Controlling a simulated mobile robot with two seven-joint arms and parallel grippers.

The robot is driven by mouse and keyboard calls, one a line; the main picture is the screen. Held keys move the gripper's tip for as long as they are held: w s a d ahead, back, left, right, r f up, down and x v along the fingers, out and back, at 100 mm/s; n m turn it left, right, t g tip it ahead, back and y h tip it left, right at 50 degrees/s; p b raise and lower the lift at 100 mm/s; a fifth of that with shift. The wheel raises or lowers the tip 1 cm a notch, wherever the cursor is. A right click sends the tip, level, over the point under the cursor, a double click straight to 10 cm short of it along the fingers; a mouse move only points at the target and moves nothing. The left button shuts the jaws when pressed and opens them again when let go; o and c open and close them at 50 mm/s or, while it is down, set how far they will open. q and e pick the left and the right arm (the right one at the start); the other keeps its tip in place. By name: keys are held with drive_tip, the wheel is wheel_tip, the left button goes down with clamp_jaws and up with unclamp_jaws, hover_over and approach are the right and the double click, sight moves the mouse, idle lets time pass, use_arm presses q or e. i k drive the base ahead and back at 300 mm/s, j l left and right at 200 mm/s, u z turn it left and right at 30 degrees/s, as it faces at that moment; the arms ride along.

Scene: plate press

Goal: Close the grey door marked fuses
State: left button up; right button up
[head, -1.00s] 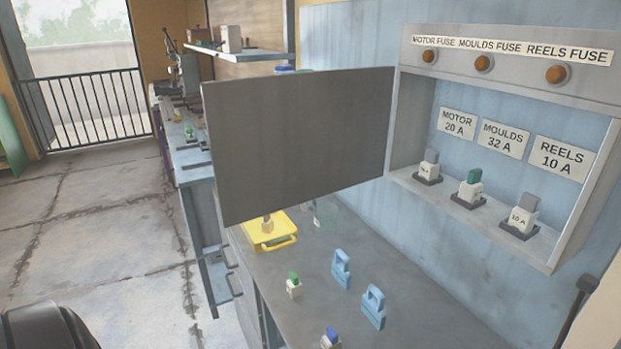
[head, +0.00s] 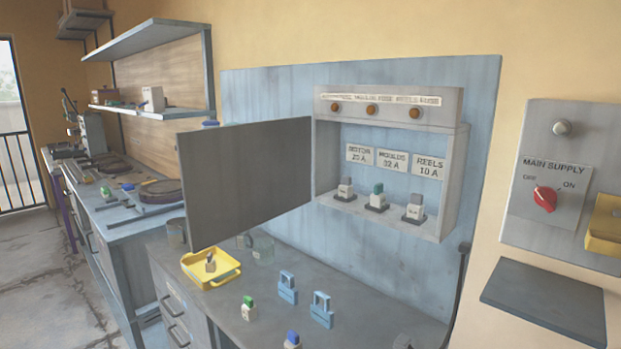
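The grey door (head: 246,184) stands wide open in the head view, swung out to the left from the fuse box (head: 447,186). Its plain face is toward me and shows no marking. The box front is open, with three fuses inside: a grey one (head: 345,190), a green one (head: 377,198) and another grey one (head: 414,209). Labels inside the box read motor 20 A, moulds 32 A and reels 10 A. Neither of my grippers is in view.
Below the door, the bench (head: 262,325) holds a yellow tray (head: 228,277), a glass jar (head: 262,249), two light-blue pieces (head: 287,288) and loose green- and blue-topped fuses (head: 248,309). To the right are the main supply panel (head: 532,213) with a red knob and a dark-grey shelf (head: 545,303).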

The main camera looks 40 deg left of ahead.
sight(235, 180)
drive_tip(key=j+z, duration=0.75)
drive_tip(key=j, duration=0.2)
